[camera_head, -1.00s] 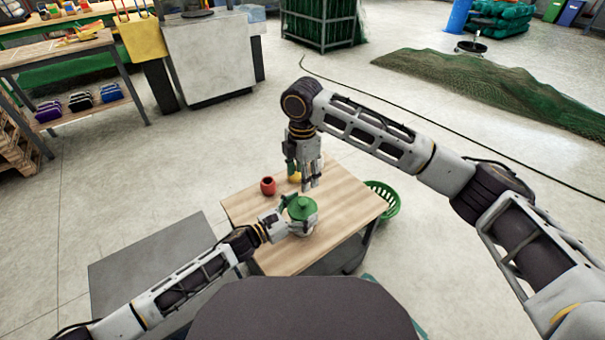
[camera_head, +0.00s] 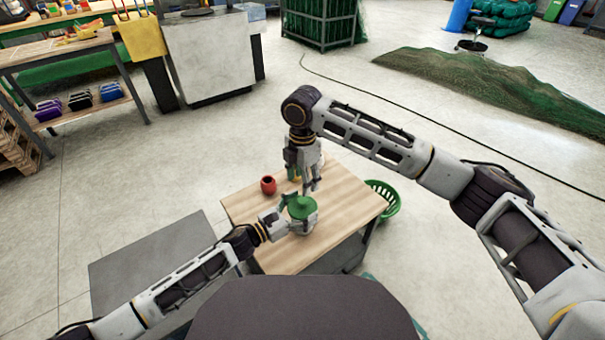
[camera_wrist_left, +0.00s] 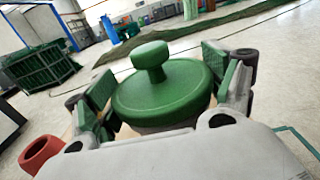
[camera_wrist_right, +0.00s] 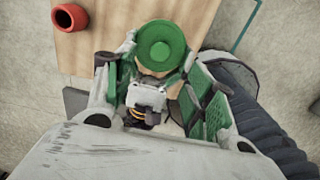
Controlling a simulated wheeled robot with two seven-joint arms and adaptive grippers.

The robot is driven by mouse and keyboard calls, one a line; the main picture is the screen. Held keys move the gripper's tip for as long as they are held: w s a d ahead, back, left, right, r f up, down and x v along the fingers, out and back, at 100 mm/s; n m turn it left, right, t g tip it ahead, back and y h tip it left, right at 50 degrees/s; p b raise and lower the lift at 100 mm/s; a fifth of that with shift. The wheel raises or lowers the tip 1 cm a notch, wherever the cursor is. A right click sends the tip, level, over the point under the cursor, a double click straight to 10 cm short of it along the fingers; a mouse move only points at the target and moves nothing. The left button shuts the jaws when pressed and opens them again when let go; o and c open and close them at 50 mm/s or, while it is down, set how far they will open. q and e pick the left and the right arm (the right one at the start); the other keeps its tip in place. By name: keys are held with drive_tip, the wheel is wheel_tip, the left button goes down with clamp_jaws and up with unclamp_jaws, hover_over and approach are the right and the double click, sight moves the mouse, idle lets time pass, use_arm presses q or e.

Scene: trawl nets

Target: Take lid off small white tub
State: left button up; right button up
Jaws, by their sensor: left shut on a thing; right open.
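The small white tub (camera_wrist_left: 160,128) stands on the small wooden table, mostly hidden by its lid and my left gripper. Its round green lid (camera_head: 302,208) with a knob sits on top; the lid also fills the middle of the left wrist view (camera_wrist_left: 165,95). My left gripper (camera_head: 300,217) is shut around the tub, with a finger on each side below the lid. My right gripper (camera_head: 309,188) is open and points down, just behind and above the lid. The right wrist view shows the lid (camera_wrist_right: 162,45) just beyond its green-padded fingers.
A yellow thing (camera_head: 295,177) is partly hidden behind that gripper. A green basket (camera_head: 384,201) is beside the table's right edge. The table's right side is clear.

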sight(302, 200)
drive_tip(key=shift+f, duration=4.95)
clamp_jaws()
drive_tip(key=shift+r, duration=0.1)
use_arm(q)
drive_tip(key=shift+f, duration=0.1)
use_arm(e)
drive_tip(key=shift+r, duration=0.3)
